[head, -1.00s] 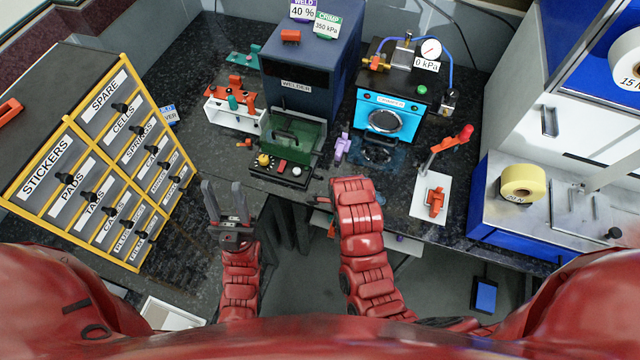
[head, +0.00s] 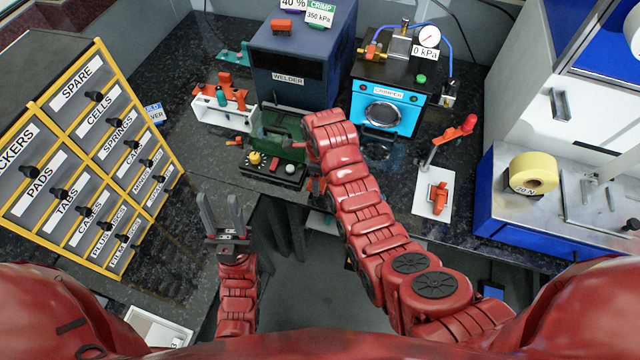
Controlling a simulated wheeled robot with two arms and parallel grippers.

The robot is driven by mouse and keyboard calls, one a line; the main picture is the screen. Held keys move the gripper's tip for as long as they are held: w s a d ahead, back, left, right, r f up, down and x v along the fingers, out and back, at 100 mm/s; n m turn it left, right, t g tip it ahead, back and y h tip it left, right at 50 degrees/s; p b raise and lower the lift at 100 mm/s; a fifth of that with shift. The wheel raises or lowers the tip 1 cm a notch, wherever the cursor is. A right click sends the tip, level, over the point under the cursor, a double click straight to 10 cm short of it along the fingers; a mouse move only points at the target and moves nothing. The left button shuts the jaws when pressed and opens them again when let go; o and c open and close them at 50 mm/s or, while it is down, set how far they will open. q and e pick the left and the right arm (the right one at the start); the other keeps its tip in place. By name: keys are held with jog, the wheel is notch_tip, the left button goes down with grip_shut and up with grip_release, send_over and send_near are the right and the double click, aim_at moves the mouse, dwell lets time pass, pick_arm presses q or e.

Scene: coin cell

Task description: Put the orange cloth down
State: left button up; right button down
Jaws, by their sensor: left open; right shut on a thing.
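My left gripper (head: 220,205) is open and empty, its two grey fingers pointing up over the bench's front left part. My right arm reaches up across the middle to the front of the welder (head: 297,85), over the right part of its green fixture (head: 268,128). My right gripper's fingers are hidden behind its own wrist, so I cannot see what they hold. I cannot make out the orange cloth. A small red-orange bit (head: 316,186) shows beside my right forearm at the bench's front edge; I cannot tell what it is.
A labelled drawer cabinet (head: 85,165) stands at the left. The blue crimper (head: 384,112) stands behind my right arm. A red-handled lever (head: 450,140) and a white plate (head: 432,195) are right of it. A yellow tape roll (head: 534,173) sits far right. Dark bench left of centre is clear.

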jog(key=shift+f+p, duration=0.95)
jog(key=shift+f, duration=0.8)
jog(key=shift+f, duration=0.1)
grip_release()
